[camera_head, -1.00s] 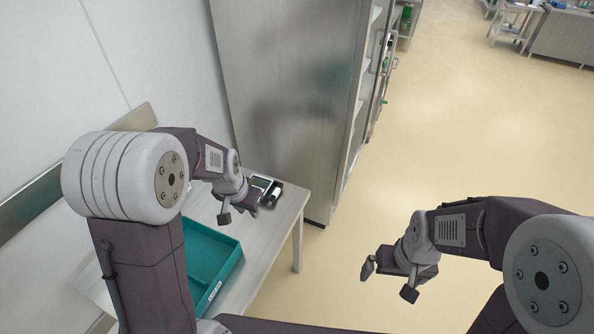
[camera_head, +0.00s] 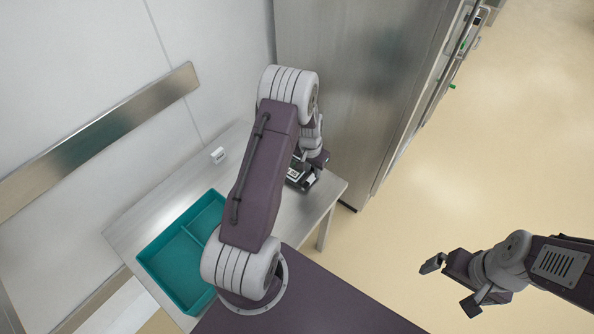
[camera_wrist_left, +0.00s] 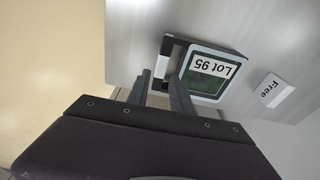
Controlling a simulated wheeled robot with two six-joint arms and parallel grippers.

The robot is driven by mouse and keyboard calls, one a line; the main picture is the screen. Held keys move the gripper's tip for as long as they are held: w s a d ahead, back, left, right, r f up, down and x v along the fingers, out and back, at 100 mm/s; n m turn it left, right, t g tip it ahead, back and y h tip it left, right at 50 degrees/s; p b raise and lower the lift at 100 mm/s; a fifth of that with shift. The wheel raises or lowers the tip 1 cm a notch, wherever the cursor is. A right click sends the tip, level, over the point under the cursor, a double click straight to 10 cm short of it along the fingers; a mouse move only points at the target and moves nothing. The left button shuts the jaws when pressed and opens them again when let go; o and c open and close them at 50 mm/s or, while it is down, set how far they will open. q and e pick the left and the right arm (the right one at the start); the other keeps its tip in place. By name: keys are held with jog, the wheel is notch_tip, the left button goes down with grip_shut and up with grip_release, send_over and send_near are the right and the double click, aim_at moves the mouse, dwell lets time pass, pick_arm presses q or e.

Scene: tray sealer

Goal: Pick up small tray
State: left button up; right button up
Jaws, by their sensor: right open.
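In the head view the small tray (camera_head: 293,173) shows partly beside my left arm, near the table's far end. My right gripper (camera_head: 452,284) is open and empty over the floor.
A teal tray with compartments (camera_head: 158,262) sits on the table's near part. A white "Free" sign (camera_head: 218,155) stands by the wall side. A tall metal cabinet (camera_head: 345,80) rises just beyond the table. The floor at right is clear.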

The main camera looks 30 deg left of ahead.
aim_at(311, 178)
pick_arm(q)
jog(key=f, duration=0.1)
jog(key=s+f, duration=0.1)
jog(key=shift+s+f, duration=0.1)
jog(key=shift+f, duration=0.2)
jog(key=shift+w+f, duration=0.25)
jog(key=shift+f, duration=0.4)
jog(key=shift+w+f, duration=0.2)
jog(key=shift+f, duration=0.4)
jog(key=shift+r, duration=0.1)
jog(key=shift+c, duration=0.6)
grip_shut()
